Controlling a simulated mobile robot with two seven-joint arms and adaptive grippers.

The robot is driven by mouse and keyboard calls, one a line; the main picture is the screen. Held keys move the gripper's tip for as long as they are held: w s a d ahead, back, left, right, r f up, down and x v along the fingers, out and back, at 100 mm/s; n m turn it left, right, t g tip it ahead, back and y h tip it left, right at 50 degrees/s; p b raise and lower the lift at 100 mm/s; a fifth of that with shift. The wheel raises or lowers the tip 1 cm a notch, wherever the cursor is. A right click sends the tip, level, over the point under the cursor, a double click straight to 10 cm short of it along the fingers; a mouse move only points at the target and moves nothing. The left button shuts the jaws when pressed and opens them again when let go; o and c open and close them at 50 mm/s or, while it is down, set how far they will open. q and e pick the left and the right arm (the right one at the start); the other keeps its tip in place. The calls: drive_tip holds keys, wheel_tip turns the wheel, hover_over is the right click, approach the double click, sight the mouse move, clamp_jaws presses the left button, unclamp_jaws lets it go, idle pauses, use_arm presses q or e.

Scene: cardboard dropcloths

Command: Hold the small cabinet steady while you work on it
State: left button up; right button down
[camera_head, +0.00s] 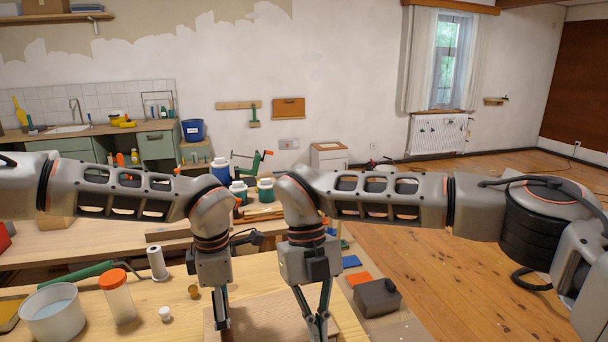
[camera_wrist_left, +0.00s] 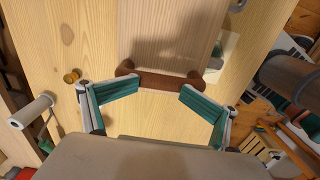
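A light wooden piece (camera_head: 255,312), apparently the small cabinet, lies on the bench at the bottom of the head view, partly hidden by my grippers and cut off by the frame. In the left wrist view its pale wood panel (camera_wrist_left: 168,35) carries a brown bar handle (camera_wrist_left: 158,82). My left gripper (camera_head: 223,322) is over it; in the wrist view the left gripper (camera_wrist_left: 160,95) is open, its teal-padded fingers apart near the two ends of the handle. My right gripper (camera_head: 317,328) points down at the piece's right side; its fingertips are at the frame's edge, so its opening is unclear.
On the bench's left stand a white tub (camera_head: 52,312), an orange-lidded jar (camera_head: 117,297), a white roll (camera_head: 157,264) and a small brass-coloured knob (camera_head: 193,291). A dark grey box (camera_head: 377,298) lies right of my right gripper. The wooden floor (camera_head: 470,270) at right is largely clear.

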use_arm(q)
drive_tip(key=shift+o, duration=0.4)
drive_tip(key=shift+r, duration=0.1)
drive_tip(key=shift+r+p, duration=1.2)
drive_tip(key=shift+r, duration=0.3)
drive_tip(key=shift+r+p, duration=1.95)
drive_tip(key=shift+r, duration=0.55)
drive_tip(key=shift+f, duration=0.1)
